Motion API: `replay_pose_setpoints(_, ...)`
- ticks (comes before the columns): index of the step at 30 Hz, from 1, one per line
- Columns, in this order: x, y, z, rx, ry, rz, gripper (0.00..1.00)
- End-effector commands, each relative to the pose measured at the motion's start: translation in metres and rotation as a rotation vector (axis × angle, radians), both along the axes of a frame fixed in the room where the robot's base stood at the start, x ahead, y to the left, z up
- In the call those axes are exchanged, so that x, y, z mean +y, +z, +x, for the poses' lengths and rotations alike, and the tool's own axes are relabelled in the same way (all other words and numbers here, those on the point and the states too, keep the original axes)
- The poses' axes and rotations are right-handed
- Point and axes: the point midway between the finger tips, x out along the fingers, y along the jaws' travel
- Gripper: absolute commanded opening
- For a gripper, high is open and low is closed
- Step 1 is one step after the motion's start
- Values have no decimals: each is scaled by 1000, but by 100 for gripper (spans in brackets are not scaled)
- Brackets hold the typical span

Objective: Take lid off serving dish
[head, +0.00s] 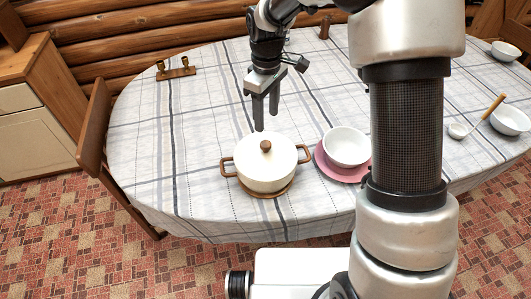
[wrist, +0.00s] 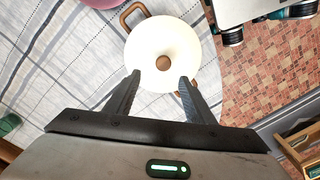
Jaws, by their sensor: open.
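The serving dish (head: 262,180) is a white pot with two brown side handles, standing on a wooden trivet on the table. Its white lid (head: 245,147) with a round brown knob (head: 265,146) sits on top of it. In the wrist view the lid (wrist: 180,40) fills the upper middle, with the knob (wrist: 163,62) just beyond and between my fingertips. My gripper (head: 266,124) points down, open and empty, above the dish. In the wrist view my gripper (wrist: 160,80) shows its two fingers spread apart. The fingers appear apart from the knob.
A white bowl (head: 346,145) on a pink plate (head: 325,168) stands close right of the dish. A small wooden holder (head: 176,72) is at the back left. The table (head: 150,130) is clear left of the dish.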

Motion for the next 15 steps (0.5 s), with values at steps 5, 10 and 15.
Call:
replay_pose_setpoints(5,0,-32,-1,2,-1,0,49)
replay_pose_setpoints(10,0,-44,0,-1,-2,1,49)
replay_pose_setpoints(15,1,-62,-6,3,-1,-1,49)
